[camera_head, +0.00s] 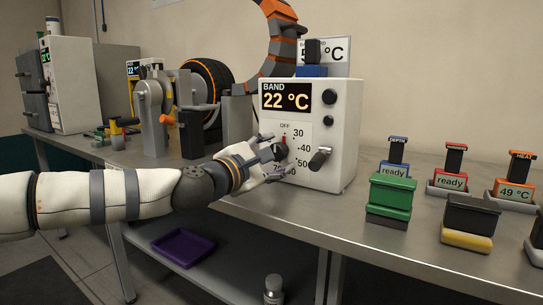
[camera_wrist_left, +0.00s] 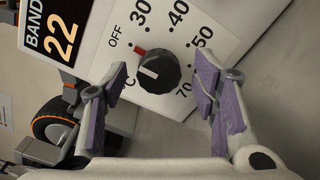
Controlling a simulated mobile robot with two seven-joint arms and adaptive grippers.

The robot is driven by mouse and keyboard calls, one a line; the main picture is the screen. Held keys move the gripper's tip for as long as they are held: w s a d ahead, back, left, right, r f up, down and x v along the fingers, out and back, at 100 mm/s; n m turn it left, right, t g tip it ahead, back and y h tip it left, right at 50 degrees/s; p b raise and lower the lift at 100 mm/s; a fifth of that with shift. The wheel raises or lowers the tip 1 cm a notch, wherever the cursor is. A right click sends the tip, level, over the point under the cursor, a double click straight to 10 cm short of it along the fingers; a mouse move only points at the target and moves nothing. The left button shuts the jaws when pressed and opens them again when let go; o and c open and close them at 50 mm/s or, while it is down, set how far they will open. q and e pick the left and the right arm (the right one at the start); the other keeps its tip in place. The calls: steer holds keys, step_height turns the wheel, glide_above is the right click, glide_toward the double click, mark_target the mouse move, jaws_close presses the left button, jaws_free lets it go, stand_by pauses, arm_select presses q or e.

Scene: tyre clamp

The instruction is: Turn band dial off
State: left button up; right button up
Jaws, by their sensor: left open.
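The band box (camera_head: 345,130) is white and its display (camera_head: 287,97) reads BAND 22 °C. Its round black dial (camera_head: 281,152) sits on a scale with OFF at the top and numbers from 30 up. In the left wrist view the dial (camera_wrist_left: 158,72) shows a short white line, and a red mark sits at its edge beside OFF; I cannot tell the exact setting. My left gripper (camera_head: 274,156) is open in front of the dial. In the left wrist view its purple-padded fingers (camera_wrist_left: 165,100) stand on either side of the dial, apart from it. My right gripper is out of view.
A green block (camera_head: 391,195) and several labelled stamps stand on the metal bench (camera_head: 300,205) at right. A tyre (camera_head: 208,82) and clamp stand behind my left arm.

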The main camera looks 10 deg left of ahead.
arm_select(q)
steer(key=v, duration=1.2)
